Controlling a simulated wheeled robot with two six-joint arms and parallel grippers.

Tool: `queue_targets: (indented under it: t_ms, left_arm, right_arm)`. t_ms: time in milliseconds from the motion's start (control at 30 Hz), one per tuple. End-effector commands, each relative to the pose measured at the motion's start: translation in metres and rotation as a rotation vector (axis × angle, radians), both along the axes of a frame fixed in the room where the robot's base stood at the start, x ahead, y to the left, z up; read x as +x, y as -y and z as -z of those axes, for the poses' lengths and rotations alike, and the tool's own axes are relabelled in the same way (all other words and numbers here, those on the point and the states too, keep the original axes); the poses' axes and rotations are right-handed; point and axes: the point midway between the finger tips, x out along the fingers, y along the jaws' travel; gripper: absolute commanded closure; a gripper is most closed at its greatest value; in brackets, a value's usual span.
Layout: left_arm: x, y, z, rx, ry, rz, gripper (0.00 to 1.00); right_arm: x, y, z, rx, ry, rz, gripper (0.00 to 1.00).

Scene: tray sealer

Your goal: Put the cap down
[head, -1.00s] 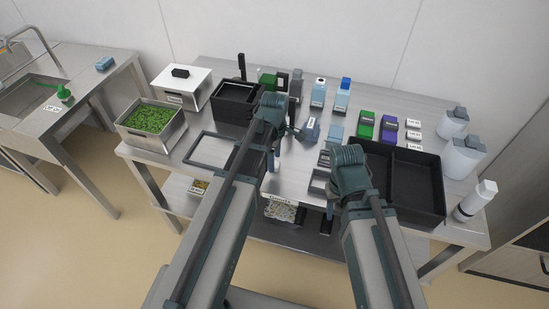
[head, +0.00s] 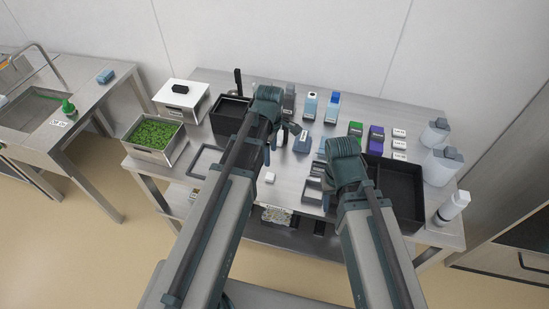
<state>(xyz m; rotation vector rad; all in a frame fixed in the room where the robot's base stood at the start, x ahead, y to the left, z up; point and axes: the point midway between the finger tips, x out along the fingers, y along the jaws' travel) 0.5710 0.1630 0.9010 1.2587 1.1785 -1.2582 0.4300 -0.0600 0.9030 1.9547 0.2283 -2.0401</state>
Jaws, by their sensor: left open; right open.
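A small white block-like piece, which looks like the cap (head: 270,177), lies on the steel table (head: 289,190) near its front edge. My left gripper (head: 283,146) is open above the table, just behind the white piece and apart from it. A small white shape between its fingers is too small to make out. My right gripper (head: 327,192) is low over the table, left of the black divided tray (head: 404,224). Its fingers are mostly hidden by my own wrist, and I see nothing held in it.
A blue-grey bottle (head: 302,142) stands close to the right of my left gripper. A bin of green leaves (head: 167,154), a white-lidded box (head: 188,97) and a black box (head: 222,122) stand at the left. White jugs (head: 441,164) and a white bottle (head: 452,208) line the right edge.

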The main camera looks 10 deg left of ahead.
Motion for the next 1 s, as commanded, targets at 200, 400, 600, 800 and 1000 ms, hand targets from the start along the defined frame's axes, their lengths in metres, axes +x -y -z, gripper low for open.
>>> queue_targets:
  t_ms: [200,400,600,800,1000]
  left_arm:
    - [-0.044,0.039,0.000,0.023,-0.020,0.499,0.29]
    - [-0.095,0.076,0.000,0.045,-0.061,1.160,0.29]
    - [-0.130,0.096,-0.001,0.053,-0.099,1.632,0.29]
    - [-0.142,0.102,-0.001,0.052,-0.117,1.822,0.29]
    - [-0.141,0.103,-0.001,0.052,-0.118,1.837,0.29]
  right_arm:
    - [0.000,0.000,0.000,0.000,0.000,0.000,0.50]
    - [0.000,0.000,0.001,0.000,0.000,0.000,0.50]
    - [0.000,0.000,0.000,0.000,0.000,0.000,0.50]
    - [0.000,0.000,0.000,0.000,0.000,0.000,0.50]
    - [0.000,0.000,0.000,0.000,0.000,0.000,0.50]
